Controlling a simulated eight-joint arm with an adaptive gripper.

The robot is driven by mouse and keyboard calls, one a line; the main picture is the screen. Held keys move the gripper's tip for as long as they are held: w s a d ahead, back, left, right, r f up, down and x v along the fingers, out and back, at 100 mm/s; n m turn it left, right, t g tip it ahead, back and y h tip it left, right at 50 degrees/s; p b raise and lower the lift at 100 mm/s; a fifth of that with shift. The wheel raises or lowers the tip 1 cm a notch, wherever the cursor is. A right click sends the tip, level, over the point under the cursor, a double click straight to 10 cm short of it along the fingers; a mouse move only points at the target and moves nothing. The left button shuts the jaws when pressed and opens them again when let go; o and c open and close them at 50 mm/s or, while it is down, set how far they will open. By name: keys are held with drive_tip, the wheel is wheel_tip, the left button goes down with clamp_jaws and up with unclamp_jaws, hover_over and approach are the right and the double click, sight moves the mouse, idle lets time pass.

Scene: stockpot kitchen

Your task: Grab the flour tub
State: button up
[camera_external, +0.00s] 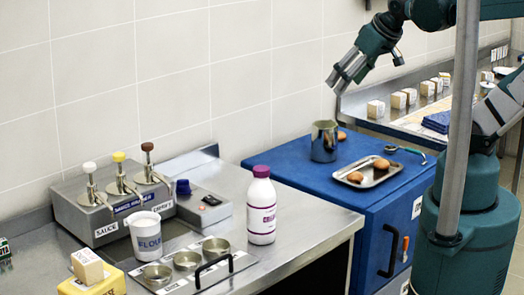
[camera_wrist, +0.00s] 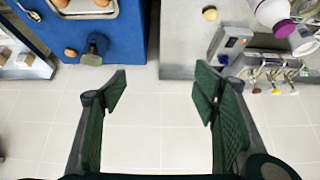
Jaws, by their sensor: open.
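In the wrist view a white round shape at the right edge (camera_wrist: 303,40), beside the purple-capped bottle, looks like the tub, partly cut off. My gripper (camera_external: 340,78) is up in the air above the blue cabinet, well to the right of the tub. Its fingers also show in the wrist view (camera_wrist: 162,90), spread wide with nothing between them.
The white bottle with purple cap (camera_external: 261,206) stands right of the tub. A metal pitcher (camera_external: 324,142) and tray (camera_external: 368,177) sit on the blue cabinet (camera_external: 290,165).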

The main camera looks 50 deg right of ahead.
idle(0.3)
drive_tip(key=shift+o, duration=1.2)
drive_tip(key=w+a+f+n+h+b, duration=0.1)
drive_tip(key=w+a+f+n+b, duration=0.4)
drive_tip(key=w+a+n, duration=0.65)
drive_tip(key=n+t+b, duration=0.4)
drive_tip(key=n+b, duration=0.1)
drive_tip(key=n, duration=1.2)
hover_over(146, 237)
drive_tip(key=w+d, duration=0.3)
drive_tip(key=d, duration=1.4)
wheel_tip(146, 237, down, 14)
drive_tip(key=s+a+f+n+t, duration=0.1)
drive_tip(key=s+a+f+n, duration=0.1)
drive_tip(key=a, duration=0.3)
drive_tip(key=s+a+f+n+t+b, duration=0.1)
drive_tip(key=s+a+f+n, duration=0.1)
drive_tip(key=a, duration=0.3)
drive_tip(key=s+a+f+n+y+b, duration=0.1)
drive_tip(key=s+a+f+n, duration=0.2)
drive_tip(key=a, duration=0.2)
drive_tip(key=shift+f+t, duration=0.3)
drive_tip(key=shift+t, duration=0.1)
